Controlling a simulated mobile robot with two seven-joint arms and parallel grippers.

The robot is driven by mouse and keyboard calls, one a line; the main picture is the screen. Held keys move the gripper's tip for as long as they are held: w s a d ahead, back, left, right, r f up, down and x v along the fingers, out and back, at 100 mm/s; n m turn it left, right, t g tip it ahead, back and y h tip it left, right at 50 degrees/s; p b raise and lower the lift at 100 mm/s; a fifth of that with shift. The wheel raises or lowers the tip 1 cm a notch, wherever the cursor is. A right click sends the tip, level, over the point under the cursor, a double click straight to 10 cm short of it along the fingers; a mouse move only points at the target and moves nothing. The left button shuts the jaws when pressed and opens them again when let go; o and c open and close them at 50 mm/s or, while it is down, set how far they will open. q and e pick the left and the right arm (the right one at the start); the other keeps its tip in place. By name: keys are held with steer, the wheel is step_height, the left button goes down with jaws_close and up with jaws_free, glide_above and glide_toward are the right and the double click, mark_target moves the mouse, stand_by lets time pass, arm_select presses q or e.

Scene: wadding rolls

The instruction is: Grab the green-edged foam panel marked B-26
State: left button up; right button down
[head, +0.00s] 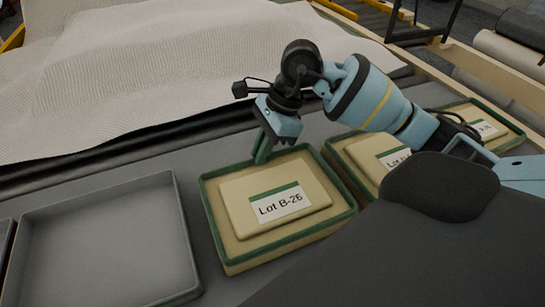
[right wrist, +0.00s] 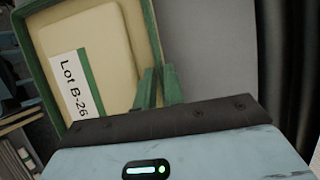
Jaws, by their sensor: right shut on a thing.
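The green-edged foam panel marked Lot B-26 (head: 240,254) lies flat on the grey table, cream with a raised middle and a white label. It also shows in the right wrist view (right wrist: 100,35), with its label at the left. My right gripper (head: 264,148) is at the panel's far edge, its green fingers pointing down. In the right wrist view the fingers (right wrist: 160,86) are on either side of the green rim, shut on it. The fingertips are partly hidden behind the rim. My left gripper is not in view.
An empty grey tray (head: 105,245) stands left of the panel. Another green-edged panel (head: 362,152) is close on the right, partly behind my arm, with a further one (head: 480,122) beyond. White quilted wadding (head: 180,70) covers the back. Rolls (head: 515,48) lie at the far right.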

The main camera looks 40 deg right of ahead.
mark_target(290, 202)
steer(key=shift+r, duration=0.1)
